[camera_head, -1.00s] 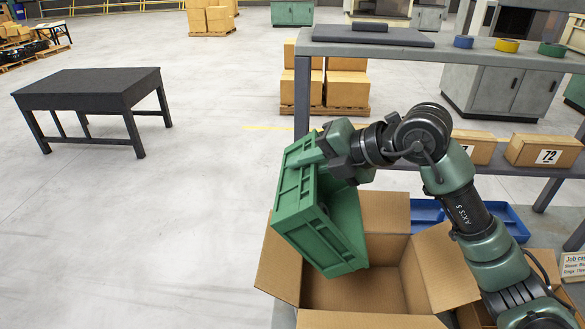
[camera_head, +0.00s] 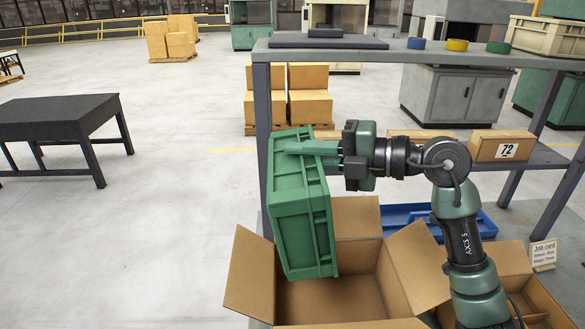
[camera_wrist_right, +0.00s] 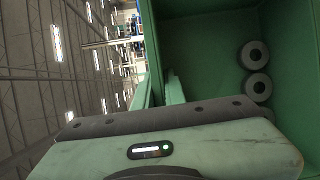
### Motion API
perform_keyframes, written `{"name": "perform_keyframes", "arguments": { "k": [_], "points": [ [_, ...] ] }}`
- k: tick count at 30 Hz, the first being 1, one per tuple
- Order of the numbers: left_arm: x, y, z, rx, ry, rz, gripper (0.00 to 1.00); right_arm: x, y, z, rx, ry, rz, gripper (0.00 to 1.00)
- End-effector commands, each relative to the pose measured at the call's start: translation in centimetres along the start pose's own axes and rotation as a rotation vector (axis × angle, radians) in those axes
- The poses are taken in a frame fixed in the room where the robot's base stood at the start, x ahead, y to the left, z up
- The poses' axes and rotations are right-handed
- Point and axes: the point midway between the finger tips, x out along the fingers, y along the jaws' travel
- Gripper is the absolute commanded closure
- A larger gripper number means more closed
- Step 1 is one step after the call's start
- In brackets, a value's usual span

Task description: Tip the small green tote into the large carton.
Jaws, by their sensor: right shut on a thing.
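The small green tote (camera_head: 300,225) hangs steeply tipped over the left part of the large open carton (camera_head: 325,300) in the head view. Its ribbed outside faces me and its opening is turned away from me. My right gripper (camera_head: 318,150) is shut on the tote's upper rim. The tote hides part of the carton's inside. My left gripper is not in view.
A grey bench (camera_head: 400,55) stands behind the carton, with tape rolls on top and a box marked 72 (camera_head: 502,146) on its shelf. A blue tray (camera_head: 400,215) lies behind the carton. Another open carton (camera_head: 510,280) is at right. Floor at left is clear up to a dark table (camera_head: 55,120).

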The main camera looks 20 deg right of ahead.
Motion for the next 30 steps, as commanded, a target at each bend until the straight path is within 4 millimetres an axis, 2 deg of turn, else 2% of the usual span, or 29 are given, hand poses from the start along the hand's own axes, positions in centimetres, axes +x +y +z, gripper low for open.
{"name": "perform_keyframes", "arguments": {
  "k": [3, 30],
  "points": [
    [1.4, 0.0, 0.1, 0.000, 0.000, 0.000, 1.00, -0.7, -0.4, 0.3, 0.016, -0.003, 0.045, 1.00],
    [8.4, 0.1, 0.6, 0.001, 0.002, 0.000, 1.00, -6.8, -1.6, 2.8, 0.162, -0.002, 0.399, 1.00]
  ]
}}
